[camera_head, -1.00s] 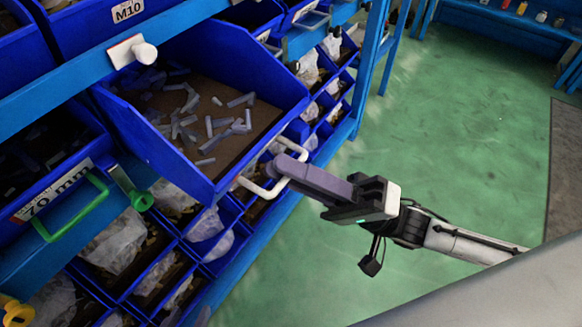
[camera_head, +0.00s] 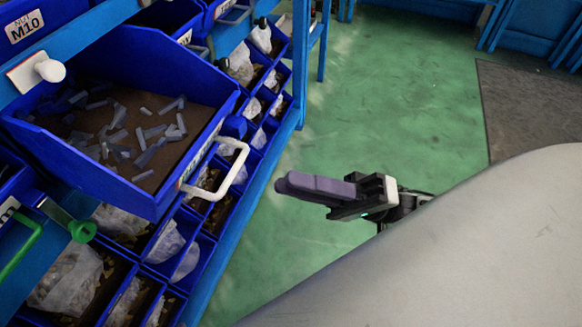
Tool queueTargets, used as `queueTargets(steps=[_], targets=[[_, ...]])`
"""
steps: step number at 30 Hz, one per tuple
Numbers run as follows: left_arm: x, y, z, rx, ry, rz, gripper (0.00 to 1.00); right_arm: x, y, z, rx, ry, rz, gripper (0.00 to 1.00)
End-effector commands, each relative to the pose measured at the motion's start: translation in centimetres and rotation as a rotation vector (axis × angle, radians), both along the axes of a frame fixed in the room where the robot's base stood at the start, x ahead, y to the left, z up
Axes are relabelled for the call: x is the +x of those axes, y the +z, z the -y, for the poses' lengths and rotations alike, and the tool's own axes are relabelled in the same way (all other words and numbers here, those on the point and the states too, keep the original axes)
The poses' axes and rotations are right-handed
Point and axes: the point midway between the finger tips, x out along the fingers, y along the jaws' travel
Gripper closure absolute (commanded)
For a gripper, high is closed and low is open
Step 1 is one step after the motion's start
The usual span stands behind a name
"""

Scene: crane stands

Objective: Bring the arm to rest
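My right gripper (camera_head: 285,183) is in the middle of the head view, over the green floor. It points left and its fingers lie close together with nothing seen between them. It is apart from the white handle (camera_head: 232,172) of the pulled-out blue drawer (camera_head: 120,195), a little to the right of it. The drawer holds several small grey bolt-like pieces (camera_head: 125,130). Most of my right arm is hidden behind a large pale grey surface in the foreground. My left gripper is not in view.
A blue rack (camera_head: 205,290) with several bins of bagged parts fills the left side. A green handle (camera_head: 20,250) and a white knob (camera_head: 49,70) stick out from it. The green floor (camera_head: 390,90) is open to the right, with a dark mat (camera_head: 530,110) beyond.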

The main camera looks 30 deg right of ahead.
Motion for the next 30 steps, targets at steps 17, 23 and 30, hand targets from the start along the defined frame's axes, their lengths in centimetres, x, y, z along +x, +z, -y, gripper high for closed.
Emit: queueTargets(steps=[17, 23, 30], targets=[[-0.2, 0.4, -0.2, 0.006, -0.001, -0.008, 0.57, 1.5, -1.4, -2.0, -0.095, -0.161, 0.031, 0.85], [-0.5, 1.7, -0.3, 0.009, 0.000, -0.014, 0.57, 5.1, -6.9, -5.0, -0.494, -0.546, 0.075, 0.85], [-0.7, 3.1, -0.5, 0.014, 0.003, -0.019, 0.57, 4.5, -16.4, -4.2, -1.190, -0.718, 0.036, 0.85]])
